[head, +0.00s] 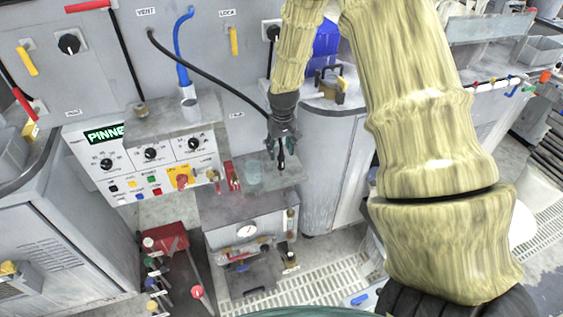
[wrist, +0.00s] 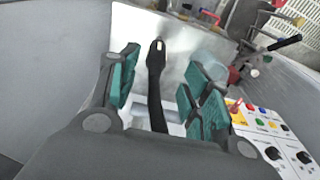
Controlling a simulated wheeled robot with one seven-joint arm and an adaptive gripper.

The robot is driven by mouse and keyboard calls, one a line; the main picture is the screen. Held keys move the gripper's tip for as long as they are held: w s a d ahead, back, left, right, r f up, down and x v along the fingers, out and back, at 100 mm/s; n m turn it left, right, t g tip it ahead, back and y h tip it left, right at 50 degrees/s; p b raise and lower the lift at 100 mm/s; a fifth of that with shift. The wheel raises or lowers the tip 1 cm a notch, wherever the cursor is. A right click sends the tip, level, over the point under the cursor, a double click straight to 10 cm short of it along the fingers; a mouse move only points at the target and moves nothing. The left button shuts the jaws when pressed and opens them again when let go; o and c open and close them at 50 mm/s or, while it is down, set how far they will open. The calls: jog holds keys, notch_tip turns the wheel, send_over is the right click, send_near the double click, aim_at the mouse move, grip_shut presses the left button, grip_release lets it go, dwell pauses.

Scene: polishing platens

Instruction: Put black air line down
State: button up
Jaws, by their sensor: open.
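The black air line (head: 205,76) runs from a fitting on the grey wall panel down to the right, to my gripper (head: 281,148). Its dark end piece (head: 282,164) hangs at the fingertips, over a small grey shelf (head: 252,188). In the wrist view the end of the air line (wrist: 157,60) lies between the two green-padded fingers of my gripper (wrist: 165,80), with gaps on both sides. My gripper is open around it. I cannot tell whether the end touches the shelf.
A control box (head: 150,158) with knobs and buttons stands left of the shelf. A clear cup (head: 253,173) is on the shelf. A blue hose (head: 181,58) hangs above the box. A gauge unit (head: 247,232) is below. A red stand with several handled tools (head: 168,240) is at lower left.

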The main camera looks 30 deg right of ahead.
aim_at(282, 156)
jog(key=shift+d+f+p, duration=0.15)
jog(key=shift+f+p, duration=0.15)
jog(key=shift+f, duration=0.6)
jog(key=shift+d+f+p, duration=0.1)
jog(key=shift+f+p, duration=0.2)
jog(key=shift+f, duration=0.55)
jog(key=shift+w+d+f+p, duration=0.15)
jog(key=shift+f+p, duration=0.1)
jog(key=shift+f, duration=0.6)
jog(key=shift+w+a+f+p, duration=0.1)
jog(key=shift+f+p, duration=0.1)
jog(key=shift+f, duration=0.65)
grip_shut()
